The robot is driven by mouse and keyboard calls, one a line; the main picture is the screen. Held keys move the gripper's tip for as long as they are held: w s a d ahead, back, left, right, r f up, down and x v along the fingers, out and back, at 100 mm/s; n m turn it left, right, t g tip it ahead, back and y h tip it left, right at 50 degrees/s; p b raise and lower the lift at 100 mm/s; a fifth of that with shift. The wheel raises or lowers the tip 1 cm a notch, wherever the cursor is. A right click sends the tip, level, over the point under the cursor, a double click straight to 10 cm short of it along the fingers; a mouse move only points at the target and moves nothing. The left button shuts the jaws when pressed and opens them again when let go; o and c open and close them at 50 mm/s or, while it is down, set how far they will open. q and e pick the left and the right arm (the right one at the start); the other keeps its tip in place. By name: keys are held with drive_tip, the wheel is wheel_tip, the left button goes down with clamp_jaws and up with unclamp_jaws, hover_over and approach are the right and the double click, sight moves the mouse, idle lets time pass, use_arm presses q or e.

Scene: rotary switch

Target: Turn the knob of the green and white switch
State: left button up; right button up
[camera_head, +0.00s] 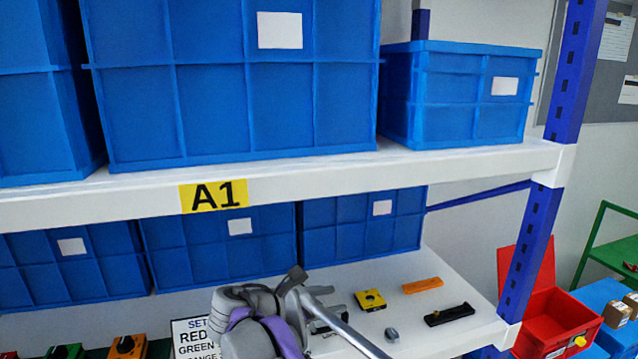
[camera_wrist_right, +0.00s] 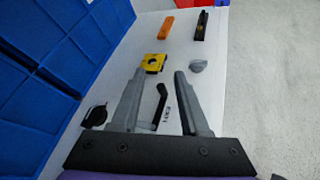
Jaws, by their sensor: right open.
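A green unit (camera_head: 65,352) with a dark top part shows at the bottom left edge of the head view, mostly cut off. I cannot tell its white part or how its knob is turned. It is not seen in the right wrist view. My right gripper (camera_head: 328,312) is over the lower shelf, well to the right of the green unit. In the right wrist view my right gripper (camera_wrist_right: 160,73) is open, with nothing held between its fingers. A small black lever (camera_wrist_right: 161,100) shows between the fingers on the white surface. My left gripper is not in view.
An orange unit (camera_head: 128,347) stands beside the green one, near a printed sign (camera_head: 190,340). A yellow block (camera_head: 370,300), an orange bar (camera_head: 422,285), a black part (camera_head: 449,315) and a grey knob (camera_head: 392,335) lie on the lower shelf. Blue crates (camera_head: 235,80) fill the upper shelf.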

drive_tip(key=s+d+f+m, duration=0.1)
drive_tip(key=s+d, duration=0.1)
drive_tip(key=s+d+f+m+g+y, duration=0.1)
drive_tip(key=s+d+f+m, duration=0.1)
drive_tip(key=d, duration=0.1)
drive_tip(key=s+d+f+m+g+y, duration=0.1)
drive_tip(key=s+d, duration=0.1)
drive_tip(key=d, duration=0.1)
drive_tip(key=shift+s+d+f, duration=0.1)
drive_tip(key=shift+f, duration=0.15)
drive_tip(key=s+d+f+m+y, duration=0.3)
drive_tip(key=s+f+m, duration=0.5)
drive_tip(key=s, duration=0.3)
drive_tip(key=s+d+f+m+g+y, duration=0.1)
drive_tip(key=s+d+f+m+y, duration=0.3)
drive_tip(key=s+f+m, duration=0.4)
drive_tip(key=s+m+y, duration=0.1)
drive_tip(key=s, duration=0.3)
drive_tip(key=shift+s+f+m+p, duration=0.15)
drive_tip(key=shift+f+m+p, duration=0.2)
drive_tip(key=shift+m+p, duration=0.05)
